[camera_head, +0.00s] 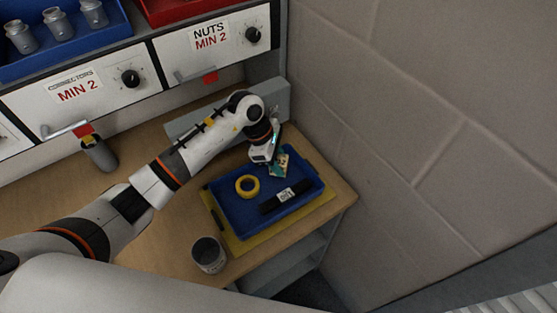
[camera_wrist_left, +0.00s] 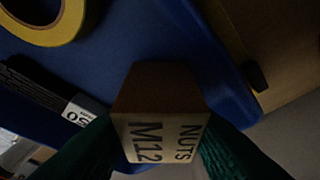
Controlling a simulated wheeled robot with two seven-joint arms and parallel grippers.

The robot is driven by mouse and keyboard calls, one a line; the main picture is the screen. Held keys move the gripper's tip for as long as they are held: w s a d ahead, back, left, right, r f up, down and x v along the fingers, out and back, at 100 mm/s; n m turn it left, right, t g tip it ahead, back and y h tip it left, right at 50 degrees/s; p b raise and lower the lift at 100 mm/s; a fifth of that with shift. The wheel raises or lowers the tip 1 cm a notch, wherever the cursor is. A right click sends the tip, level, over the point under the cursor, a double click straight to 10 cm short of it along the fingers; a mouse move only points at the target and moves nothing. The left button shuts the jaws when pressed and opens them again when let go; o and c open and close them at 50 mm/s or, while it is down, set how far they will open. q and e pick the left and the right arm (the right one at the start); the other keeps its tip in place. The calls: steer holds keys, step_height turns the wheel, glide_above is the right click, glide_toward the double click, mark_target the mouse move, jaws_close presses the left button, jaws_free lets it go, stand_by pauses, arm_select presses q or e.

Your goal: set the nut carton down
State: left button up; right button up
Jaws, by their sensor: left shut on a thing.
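The nut carton (camera_wrist_left: 160,138), a small brown box with a pale label reading NUTS M12, sits between the dark green fingers of my left gripper (camera_wrist_left: 150,150) in the left wrist view. The gripper is shut on it. In the head view my left gripper (camera_head: 278,165) is over the far part of the blue tray (camera_head: 233,221), and the carton is partly hidden by it. I cannot tell whether the carton touches the tray floor. My right gripper is not in view.
The tray holds a yellow tape roll (camera_head: 247,186) and a black labelled item (camera_head: 286,198). It lies on a yellow mat (camera_head: 243,243) on the wooden bench (camera_head: 165,235). A grey can (camera_head: 208,255) stands near the front edge. A block wall (camera_head: 420,130) bounds the right. Drawers (camera_head: 215,45) line the back.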

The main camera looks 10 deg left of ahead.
arm_select(q)
steer(key=shift+f, duration=0.3)
steer(key=shift+f, duration=0.1)
steer(key=shift+f+b, duration=0.15)
steer(key=shift+b, duration=0.2)
steer(key=o, duration=1.1)
